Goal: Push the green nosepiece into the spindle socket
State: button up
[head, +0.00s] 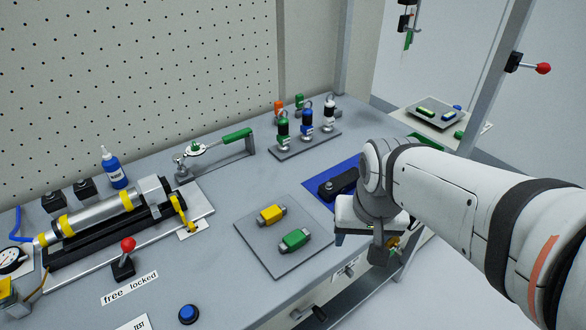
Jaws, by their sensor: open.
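A green piece with grey ends (294,240), which looks like the green nosepiece, lies on a grey square plate (263,262) at the middle of the bench. A silver cylindrical spindle (100,214) with yellow bands lies in a black cradle at the left. Its right end is at a grey block (156,190); I cannot make out the socket opening. My gripper (386,250) is to the right of the plate, apart from the green piece, near the bench's front edge. It is open, its fingers are partly hidden, and I see nothing held.
A similar yellow piece (270,215) lies beside the green one. A blue mat (318,192) carries a black tool (338,184). A rack (300,147) of several coloured tools stands behind. A red-knobbed lever (124,258) and blue button (188,314) are at the front left.

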jog(key=w+a+f+m+g+p, duration=0.1)
jog(key=w+a+f+m+p, duration=0.1)
jog(key=w+a+m, duration=0.35)
jog(key=m+g, duration=0.1)
jog(key=m, duration=0.3)
send_over(295, 235)
jog(key=s, duration=0.1)
notch_tip(295, 235, down, 3)
jog(key=shift+f+p, duration=0.1)
jog(key=shift+p, duration=0.2)
jog(key=shift+a+f+m, duration=0.2)
jog(key=shift+f+m, duration=0.05)
jog(key=f, duration=0.5)
jog(key=w+f, duration=0.1)
jog(key=f, duration=0.1)
jog(key=shift+d+f, duration=0.25)
jog(key=shift+c, duration=0.3)
jog(key=c, duration=1.1)
jog(key=shift+r, duration=0.1)
